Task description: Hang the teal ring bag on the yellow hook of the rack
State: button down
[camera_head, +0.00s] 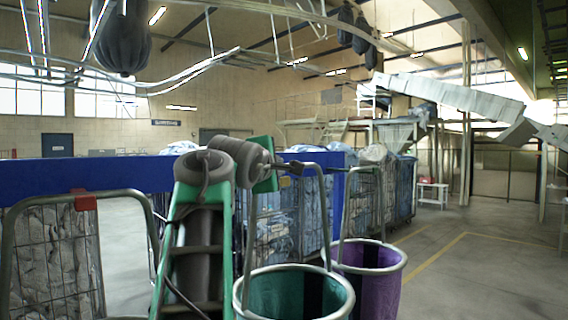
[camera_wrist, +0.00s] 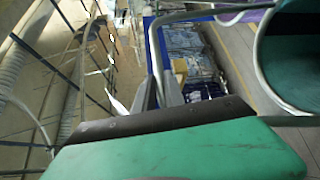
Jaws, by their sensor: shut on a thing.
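The teal ring bag (camera_head: 293,292) hangs upright from its grey loop handle, below my gripper (camera_head: 292,168). My gripper (camera_wrist: 165,95) is shut on that handle, which rises from between the fingers in the wrist view; the bag (camera_wrist: 295,60) shows there at the upper right. The blue beam of the rack (camera_head: 110,172) runs behind my arm. A small yellow block (camera_wrist: 180,70), which looks like the yellow hook, sits just beyond the fingers in the wrist view. In the head view my gripper and arm seem to hide it. I cannot tell whether the handle touches it.
A purple bag (camera_head: 368,285) with a loop handle hangs just right of the teal one. A red hook (camera_head: 82,200) on the beam at left has another grey loop at it. Laundry cages (camera_head: 275,225) stand behind. Open floor (camera_head: 470,275) lies to the right.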

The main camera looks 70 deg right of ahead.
jog(key=w+d+f, duration=0.2)
jog(key=w+f, duration=0.1)
jog(key=w, duration=0.2)
jog(key=shift+w+d, duration=0.25)
jog(key=shift+d, duration=0.1)
dwell(0.4)
